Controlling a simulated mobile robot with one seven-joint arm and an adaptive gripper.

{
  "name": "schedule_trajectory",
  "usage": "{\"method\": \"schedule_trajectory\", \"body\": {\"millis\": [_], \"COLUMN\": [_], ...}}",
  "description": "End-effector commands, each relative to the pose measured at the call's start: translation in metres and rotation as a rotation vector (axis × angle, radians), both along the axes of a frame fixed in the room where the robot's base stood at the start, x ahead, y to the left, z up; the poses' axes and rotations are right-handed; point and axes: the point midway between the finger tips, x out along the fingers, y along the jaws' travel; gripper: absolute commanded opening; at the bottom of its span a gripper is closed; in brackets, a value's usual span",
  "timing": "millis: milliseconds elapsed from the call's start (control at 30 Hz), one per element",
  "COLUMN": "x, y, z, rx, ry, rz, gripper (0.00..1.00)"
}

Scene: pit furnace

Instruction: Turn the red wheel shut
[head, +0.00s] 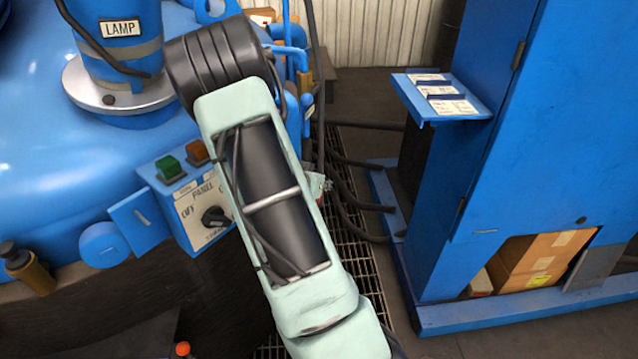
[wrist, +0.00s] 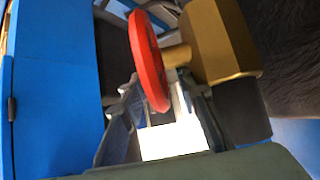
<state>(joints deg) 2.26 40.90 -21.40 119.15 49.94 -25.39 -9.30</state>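The red wheel (wrist: 148,62) shows nearly edge-on in the wrist view, on a short brass stem joined to a brass valve body (wrist: 222,40) at its right. My gripper (wrist: 162,92) reaches up from the bottom of the wrist view with its two fingers apart. The lower part of the wheel's rim appears between the fingers or just in front of them; I cannot tell whether they touch it.
In the head view, a blue tank (head: 60,130) with a switch panel (head: 192,205) stands at the left. A blue cabinet (head: 540,130) with a small shelf (head: 440,98) stands at the right. Hoses (head: 345,185) run over the floor grating between them.

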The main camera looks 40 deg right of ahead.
Motion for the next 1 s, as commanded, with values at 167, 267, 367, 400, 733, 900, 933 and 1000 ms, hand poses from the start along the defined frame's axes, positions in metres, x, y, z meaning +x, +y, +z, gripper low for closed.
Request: {"method": "schedule_trajectory", "body": {"millis": [167,267,367,400,733,900,933,1000], "x": [-0.010,-0.018,-0.026,-0.028,-0.044,-0.047,-0.047,-0.047], "y": [0.020,0.033,0.046,0.051,0.074,0.076,0.076,0.076], "z": [0.018,0.032,0.043,0.048,0.071,0.072,0.072,0.072], "rx": [0.002,0.001,0.002,0.001,0.001,0.002,0.002,0.002], "ry": [-0.003,-0.004,-0.003,-0.004,-0.002,0.000,0.000,0.000], "rz": [0.004,0.003,0.004,0.005,0.001,-0.001,-0.001,-0.001], "gripper": [0.29,0.29,0.29,0.29,0.29,0.29,0.29,0.29]}}
